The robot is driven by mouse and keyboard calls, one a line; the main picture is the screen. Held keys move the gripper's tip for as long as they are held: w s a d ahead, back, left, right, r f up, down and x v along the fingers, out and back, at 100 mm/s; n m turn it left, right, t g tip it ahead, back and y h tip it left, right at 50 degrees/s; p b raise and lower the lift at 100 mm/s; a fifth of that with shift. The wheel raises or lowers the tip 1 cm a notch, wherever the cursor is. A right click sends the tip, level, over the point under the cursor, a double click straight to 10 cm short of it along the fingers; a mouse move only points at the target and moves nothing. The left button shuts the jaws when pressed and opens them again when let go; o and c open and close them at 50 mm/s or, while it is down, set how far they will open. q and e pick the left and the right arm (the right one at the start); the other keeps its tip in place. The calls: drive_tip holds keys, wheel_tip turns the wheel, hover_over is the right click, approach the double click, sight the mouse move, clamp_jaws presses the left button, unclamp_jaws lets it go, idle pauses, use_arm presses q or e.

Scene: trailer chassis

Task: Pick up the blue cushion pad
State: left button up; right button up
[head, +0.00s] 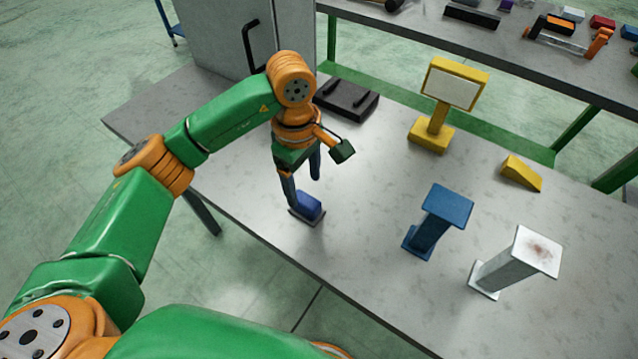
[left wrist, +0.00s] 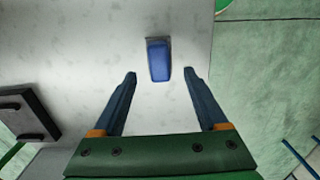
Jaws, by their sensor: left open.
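The blue cushion pad (head: 308,206) is a small blue block on a thin dark base, on the grey table near its front edge. My left gripper (head: 303,188) points down just above and behind it in the head view, and one finger partly overlaps the pad there. In the left wrist view the pad (left wrist: 158,61) lies ahead of the open fingers (left wrist: 160,73), roughly centred between their tips. No contact is visible. The left gripper is empty. My right gripper is not in view.
A blue stand (head: 447,205) and a white stand (head: 534,250) stand to the right. A yellow stand (head: 455,86) and yellow wedge (head: 521,174) are further back. A dark flat case (head: 347,98) lies behind the gripper, near a grey cabinet (head: 228,35). The table between pad and blue stand is clear.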

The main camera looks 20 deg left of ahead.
sight(305, 199)
use_arm(q)
drive_tip(key=shift+w+a+r, duration=0.1)
drive_tip(key=shift+w+a, duration=0.1)
drive_tip(key=shift+a, duration=0.1)
drive_tip(key=shift+f+y+p, duration=0.3)
drive_tip(key=shift+f+p, duration=0.05)
drive_tip(key=f, duration=0.2)
drive_tip(key=f+p, duration=0.2)
drive_tip(key=f, duration=0.1)
drive_tip(key=shift+s+d+f, duration=0.3)
drive_tip(key=shift+f, duration=0.05)
drive_tip(key=shift+w+f, duration=0.1)
drive_tip(key=shift+f, duration=0.15)
clamp_jaws()
